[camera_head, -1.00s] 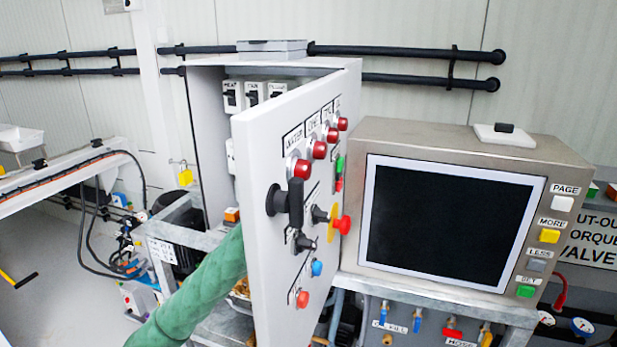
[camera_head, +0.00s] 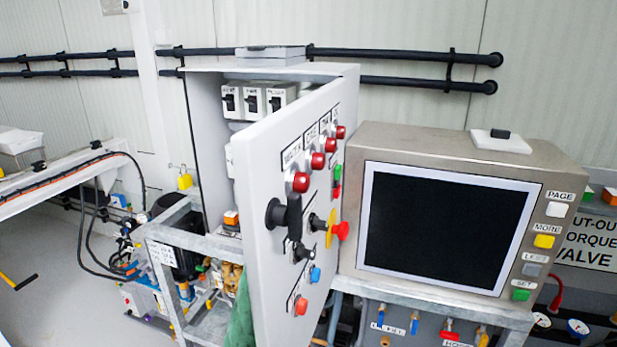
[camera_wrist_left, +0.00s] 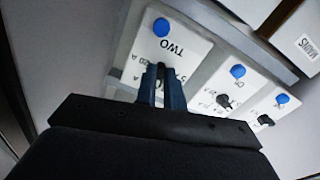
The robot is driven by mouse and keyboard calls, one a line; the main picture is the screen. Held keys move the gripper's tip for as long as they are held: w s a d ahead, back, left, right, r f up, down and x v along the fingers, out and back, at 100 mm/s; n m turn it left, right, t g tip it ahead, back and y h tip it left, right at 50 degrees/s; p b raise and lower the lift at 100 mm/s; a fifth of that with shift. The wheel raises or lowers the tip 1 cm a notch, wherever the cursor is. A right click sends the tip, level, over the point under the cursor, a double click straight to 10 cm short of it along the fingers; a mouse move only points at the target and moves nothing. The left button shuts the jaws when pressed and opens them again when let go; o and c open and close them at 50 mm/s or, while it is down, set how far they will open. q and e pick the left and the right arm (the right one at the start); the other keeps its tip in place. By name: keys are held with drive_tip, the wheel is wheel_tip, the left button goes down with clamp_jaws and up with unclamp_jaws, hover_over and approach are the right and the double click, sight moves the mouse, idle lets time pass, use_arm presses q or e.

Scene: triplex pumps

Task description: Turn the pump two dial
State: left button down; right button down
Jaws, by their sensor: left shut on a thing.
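In the left wrist view, the pump two panel (camera_wrist_left: 188,50) is a white plate marked TWO with a blue button (camera_wrist_left: 161,27) at its upper end. My left gripper (camera_wrist_left: 163,75) is over the lower part of this plate, its two dark blue fingers close together. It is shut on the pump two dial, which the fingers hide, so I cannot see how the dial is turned. My left gripper does not show in the head view. My right gripper is in neither view.
Similar plates to the right carry blue buttons (camera_wrist_left: 238,71) and black dials (camera_wrist_left: 223,100). In the head view, an open grey cabinet door (camera_head: 263,170) with red buttons stands beside a dark screen (camera_head: 445,225). Pipes and fittings (camera_head: 228,275) are below the cabinet.

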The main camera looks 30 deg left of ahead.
use_arm(q)
drive_tip(key=shift+n+p, duration=0.35)
drive_tip(key=shift+n, duration=0.75)
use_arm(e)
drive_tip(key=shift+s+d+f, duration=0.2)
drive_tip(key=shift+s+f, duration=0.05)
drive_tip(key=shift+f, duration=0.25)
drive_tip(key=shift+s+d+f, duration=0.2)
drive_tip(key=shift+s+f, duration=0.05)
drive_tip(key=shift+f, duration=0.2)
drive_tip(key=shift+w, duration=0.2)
